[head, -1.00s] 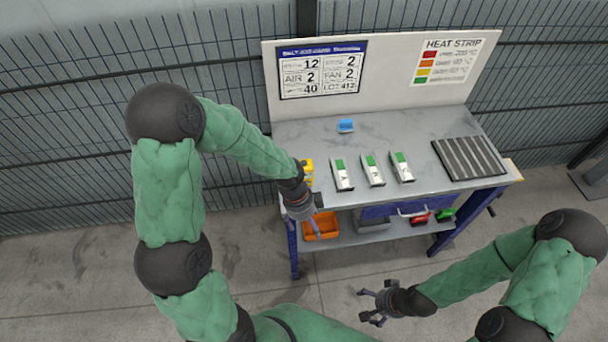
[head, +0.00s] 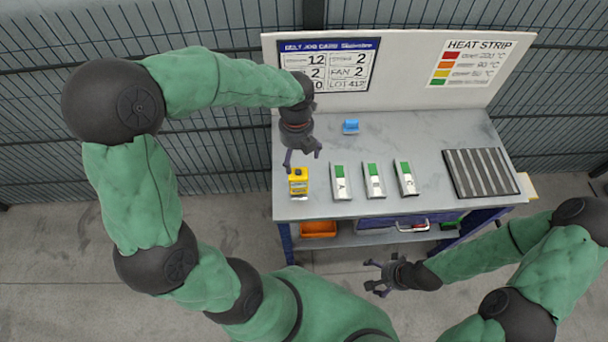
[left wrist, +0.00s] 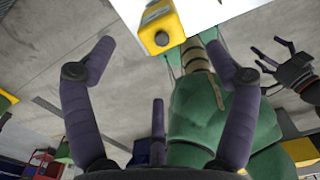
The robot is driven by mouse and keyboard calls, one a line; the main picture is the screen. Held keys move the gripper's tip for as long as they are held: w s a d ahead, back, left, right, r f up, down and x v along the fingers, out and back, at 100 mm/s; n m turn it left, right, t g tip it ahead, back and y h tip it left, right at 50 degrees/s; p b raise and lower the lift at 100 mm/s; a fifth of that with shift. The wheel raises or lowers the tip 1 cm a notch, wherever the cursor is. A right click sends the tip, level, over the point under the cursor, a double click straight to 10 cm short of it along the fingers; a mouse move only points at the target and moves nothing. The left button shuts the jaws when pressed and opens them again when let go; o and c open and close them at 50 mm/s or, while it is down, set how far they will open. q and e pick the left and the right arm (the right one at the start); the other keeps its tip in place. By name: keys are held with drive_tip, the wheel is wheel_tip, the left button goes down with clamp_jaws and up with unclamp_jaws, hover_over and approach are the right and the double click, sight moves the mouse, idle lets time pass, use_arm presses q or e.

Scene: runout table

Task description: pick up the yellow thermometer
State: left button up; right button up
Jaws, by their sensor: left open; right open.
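The yellow thermometer (head: 298,183) stands at the near left corner of the table, with a dark top and a pale plate beneath it. My left gripper (head: 302,157) is open and empty, just beyond the thermometer with its fingers pointing down towards it. In the left wrist view the yellow thermometer (left wrist: 162,30) is at the top centre, past the spread fingertips of my left gripper (left wrist: 160,48) and apart from them. My right gripper (head: 374,277) is open and empty in front of the table, low over the floor; it also shows in the left wrist view (left wrist: 274,62).
Three white-and-green devices (head: 373,180) stand in a row right of the thermometer. A blue item (head: 351,126) lies farther back, and a dark ribbed plate (head: 481,173) at the right. A signboard (head: 410,65) rises at the back. An orange bin (head: 318,229) is below.

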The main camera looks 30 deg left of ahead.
sight(298, 171)
use_arm(q)
drive_tip(key=f, duration=0.4)
drive_tip(key=shift+s+b, duration=0.2)
drive_tip(key=shift+b, duration=0.2)
drive_tip(key=shift+w+f, duration=0.1)
drive_tip(key=shift+f, duration=0.4)
drive_tip(key=shift+d+f, duration=0.1)
drive_tip(key=shift+f, duration=0.4)
wheel_tip(298, 171, down, 4)
drive_tip(key=shift+f+b, duration=0.1)
drive_tip(key=shift+b, duration=0.75)
drive_tip(key=c, duration=1.4)
